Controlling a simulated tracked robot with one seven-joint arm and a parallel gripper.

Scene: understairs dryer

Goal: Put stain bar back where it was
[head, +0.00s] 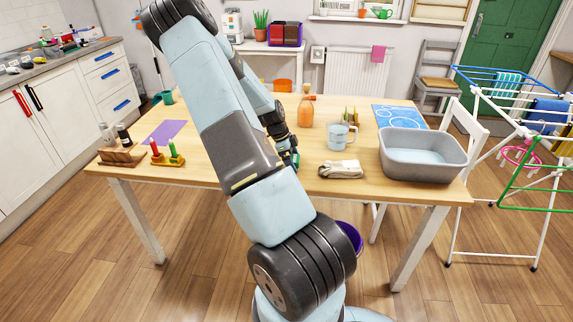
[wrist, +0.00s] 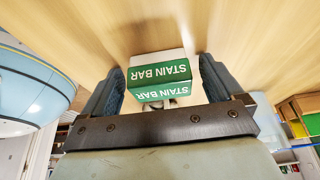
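The stain bar is a small green and white box with "STAIN BAR" lettering, upside down in the wrist view (wrist: 160,76). It lies between the two fingers of my gripper (wrist: 160,75), with a visible gap at the right finger and a narrow one at the left. The fingers are apart and do not appear closed on the bar. In the head view my gripper (head: 289,157) is low over the middle of the wooden table (head: 230,172), with a bit of the green bar (head: 295,160) showing. I cannot tell whether the bar touches the table.
Right of my gripper are a folded cloth (head: 340,170), a clear jug (head: 338,137) and a grey basin (head: 423,158). An orange bottle (head: 306,111) stands behind. On the left are a peg stand (head: 166,154), a bottle rack (head: 122,153) and a purple sheet (head: 166,131). A drying rack (head: 500,150) stands right.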

